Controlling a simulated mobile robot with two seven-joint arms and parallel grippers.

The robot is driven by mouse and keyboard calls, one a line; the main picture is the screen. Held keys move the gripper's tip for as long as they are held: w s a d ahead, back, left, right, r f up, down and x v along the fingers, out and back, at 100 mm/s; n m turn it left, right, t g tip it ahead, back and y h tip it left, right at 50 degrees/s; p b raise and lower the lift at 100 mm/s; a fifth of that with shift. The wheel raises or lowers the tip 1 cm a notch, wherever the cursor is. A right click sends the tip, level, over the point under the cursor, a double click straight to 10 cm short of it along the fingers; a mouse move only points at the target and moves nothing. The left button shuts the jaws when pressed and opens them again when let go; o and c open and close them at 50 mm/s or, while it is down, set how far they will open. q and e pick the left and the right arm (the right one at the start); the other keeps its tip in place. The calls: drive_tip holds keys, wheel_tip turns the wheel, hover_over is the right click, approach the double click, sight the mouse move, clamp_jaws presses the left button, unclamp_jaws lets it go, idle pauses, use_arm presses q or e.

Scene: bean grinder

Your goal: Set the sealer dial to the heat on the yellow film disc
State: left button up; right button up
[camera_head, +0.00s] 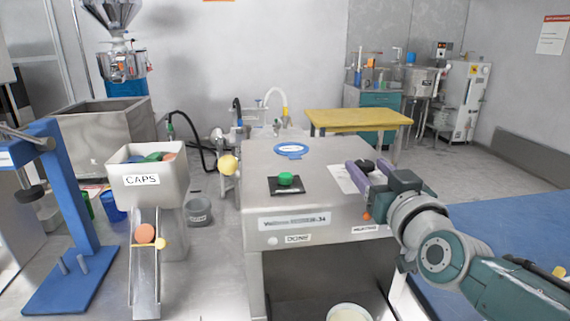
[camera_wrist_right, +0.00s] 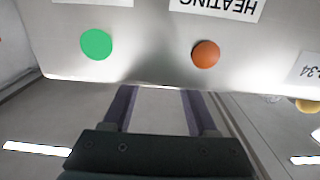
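The sealer is a grey metal cabinet (camera_head: 325,190) in the middle of the head view. A black knob (camera_head: 368,166), which looks like the dial, sits on a white plate (camera_head: 343,178) at its top right. My right gripper (camera_head: 366,171) is at this knob, one purple finger on each side. The fingers stand apart; I cannot tell whether they touch it. In the right wrist view my right gripper (camera_wrist_right: 158,95) shows a gap, with its tips hidden behind the cabinet's edge. I cannot make out a yellow film disc. My left gripper is out of view.
A green button (camera_head: 286,180) on a black plate and a blue ring (camera_head: 292,150) are on the cabinet top. The wrist view shows a green disc (camera_wrist_right: 96,44) and an orange disc (camera_wrist_right: 205,54). A CAPS hopper (camera_head: 150,186) and blue stand (camera_head: 75,220) are left.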

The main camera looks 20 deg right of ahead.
drive_tip(key=shift+o, duration=1.1)
drive_tip(key=shift+s, duration=0.1)
drive_tip(key=shift+s+a, duration=0.15)
drive_tip(key=shift+s, duration=0.2)
drive_tip(key=p+v, duration=0.1)
drive_tip(key=v, duration=0.8)
drive_tip(key=shift+p, duration=0.3)
